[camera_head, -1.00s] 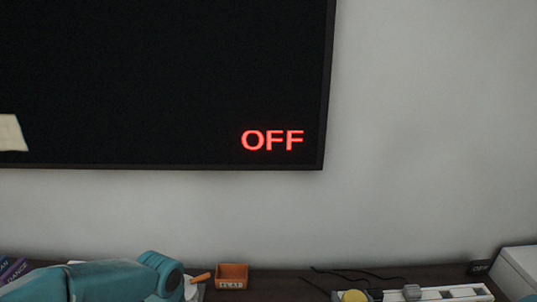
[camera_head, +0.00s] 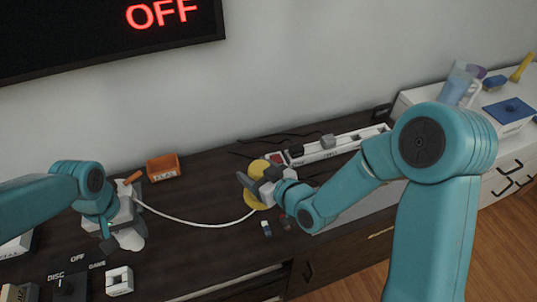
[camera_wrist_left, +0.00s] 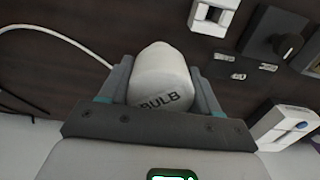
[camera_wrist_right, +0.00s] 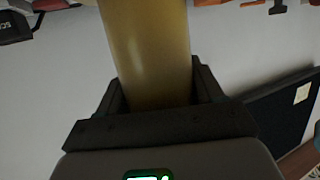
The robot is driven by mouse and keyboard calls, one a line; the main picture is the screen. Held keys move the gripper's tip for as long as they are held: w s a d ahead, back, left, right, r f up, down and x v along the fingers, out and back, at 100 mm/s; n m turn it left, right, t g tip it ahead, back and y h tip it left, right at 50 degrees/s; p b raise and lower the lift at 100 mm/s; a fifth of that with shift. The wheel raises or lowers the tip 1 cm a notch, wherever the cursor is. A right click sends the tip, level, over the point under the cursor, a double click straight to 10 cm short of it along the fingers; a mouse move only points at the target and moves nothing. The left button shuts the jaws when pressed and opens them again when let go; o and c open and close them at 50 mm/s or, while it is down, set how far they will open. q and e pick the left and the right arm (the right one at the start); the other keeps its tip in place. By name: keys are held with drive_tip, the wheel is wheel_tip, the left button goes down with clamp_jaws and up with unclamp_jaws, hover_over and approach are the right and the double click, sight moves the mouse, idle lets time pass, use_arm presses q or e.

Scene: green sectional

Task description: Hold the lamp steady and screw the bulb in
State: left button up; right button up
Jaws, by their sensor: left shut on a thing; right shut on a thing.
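A white bulb (camera_wrist_left: 160,78) with the printed word BULB sits between the fingers of my left gripper (camera_wrist_left: 160,92), which is shut on it. In the head view the bulb (camera_head: 130,240) hangs at my left gripper (camera_head: 122,225), over the dark tabletop at left. My right gripper (camera_wrist_right: 155,90) is shut on a yellow post (camera_wrist_right: 145,45), seemingly the lamp's. In the head view the yellow lamp (camera_head: 257,168) stands at the right gripper (camera_head: 258,187), which partly covers it. The lamp's socket cannot be made out. Bulb and lamp are well apart.
A white cord (camera_head: 195,222) runs across the dark table (camera_head: 205,180) between the two grippers. An orange bin (camera_head: 163,167) stands behind. A white power strip (camera_head: 335,148) lies at back right, and a switch box (camera_head: 70,287) at front left. The wall screen (camera_head: 70,35) reads OFF.

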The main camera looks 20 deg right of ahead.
drive_tip(key=s+a+f+n+g+y, duration=0.3)
drive_tip(key=a+n+g+y, duration=0.4)
drive_tip(key=a, duration=0.4)
drive_tip(key=shift+s+a+n+y, duration=0.2)
drive_tip(key=shift+a+n+y, duration=0.2)
drive_tip(key=shift+n, duration=0.3)
